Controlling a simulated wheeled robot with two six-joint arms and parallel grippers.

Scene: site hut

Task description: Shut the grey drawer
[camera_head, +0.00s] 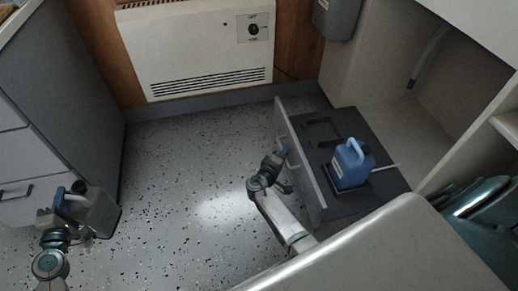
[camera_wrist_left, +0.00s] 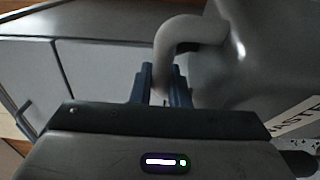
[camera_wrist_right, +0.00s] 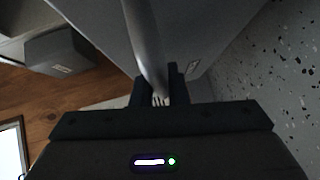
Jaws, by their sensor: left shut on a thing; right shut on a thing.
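The grey drawer (camera_head: 306,170) stands pulled out of the cabinet at the right in the head view. Its dark inside holds a blue jug (camera_head: 352,168). My right gripper (camera_head: 276,162) is at the outer side of the drawer front. In the right wrist view its jaws (camera_wrist_right: 157,88) are shut on the drawer's bar handle (camera_wrist_right: 144,40). My left gripper (camera_head: 66,205) is low at the left, shut on the curved handle (camera_wrist_left: 180,38) of a grey jug (camera_head: 98,212). The jug's body (camera_wrist_left: 255,70) bears a partly visible label. Whether the jug touches the floor cannot be told.
Speckled floor (camera_head: 180,160) lies free between my grippers. A white heater (camera_head: 200,50) is on the back wall. Grey drawer units (camera_head: 60,90) stand at the left. A pale rounded surface (camera_head: 390,250) fills the lower right, with an open cabinet (camera_head: 455,90) behind the drawer.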

